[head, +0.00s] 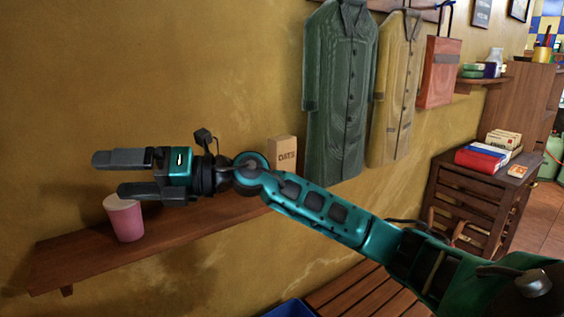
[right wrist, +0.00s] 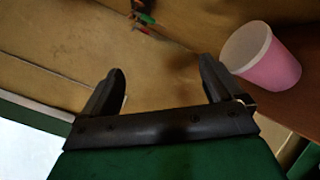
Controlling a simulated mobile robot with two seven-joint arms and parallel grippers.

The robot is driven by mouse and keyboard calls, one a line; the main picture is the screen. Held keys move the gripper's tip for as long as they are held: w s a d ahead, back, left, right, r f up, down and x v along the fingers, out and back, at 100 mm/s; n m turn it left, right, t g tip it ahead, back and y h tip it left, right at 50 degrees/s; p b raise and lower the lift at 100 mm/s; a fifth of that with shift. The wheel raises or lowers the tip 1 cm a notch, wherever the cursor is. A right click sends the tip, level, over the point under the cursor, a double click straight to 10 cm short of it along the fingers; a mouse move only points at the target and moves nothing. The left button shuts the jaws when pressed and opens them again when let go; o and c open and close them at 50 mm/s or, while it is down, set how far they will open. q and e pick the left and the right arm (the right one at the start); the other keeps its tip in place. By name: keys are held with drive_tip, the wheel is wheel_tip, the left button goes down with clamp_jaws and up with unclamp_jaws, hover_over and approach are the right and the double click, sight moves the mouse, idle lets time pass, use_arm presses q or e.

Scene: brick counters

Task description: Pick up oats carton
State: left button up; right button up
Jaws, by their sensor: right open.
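The oats carton (head: 284,151) is a tan box with "OATS" on its front. It stands upright on the wooden wall shelf in the head view, behind my right arm, which hides its lower part. My right gripper (head: 106,175) is open and empty, to the left of the carton and pointing away from it, above the shelf's left part. In the right wrist view the open fingers (right wrist: 160,90) have nothing between them, and the carton does not show. My left gripper is not in view.
A pink cup (head: 125,221) stands on the wooden shelf (head: 75,262) just below my right gripper; it also shows in the right wrist view (right wrist: 270,65). Coats (head: 340,95) hang right of the carton. A cabinet with books (head: 483,157) stands at the right.

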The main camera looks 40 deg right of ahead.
drive_tip(key=w+d+n+g+h, duration=0.1)
drive_tip(key=w+d+n+h, duration=0.1)
drive_tip(key=d+h, duration=0.4)
drive_tip(key=m+g+h, duration=0.2)
drive_tip(key=m+h, duration=0.2)
drive_tip(key=h, duration=0.6)
approach(282, 150)
drive_tip(key=shift+h, duration=0.3)
drive_tip(key=w+f, duration=0.1)
drive_tip(key=w+d+f, duration=0.2)
drive_tip(key=w+f, duration=0.1)
drive_tip(key=shift+w+b, duration=0.1)
drive_tip(key=shift+b, duration=0.2)
drive_tip(key=shift+a+x, duration=0.2)
drive_tip(key=shift+x, duration=2.9)
drive_tip(key=shift+a+f, duration=0.1)
drive_tip(key=shift+c, duration=0.2)
drive_tip(key=c, duration=1)
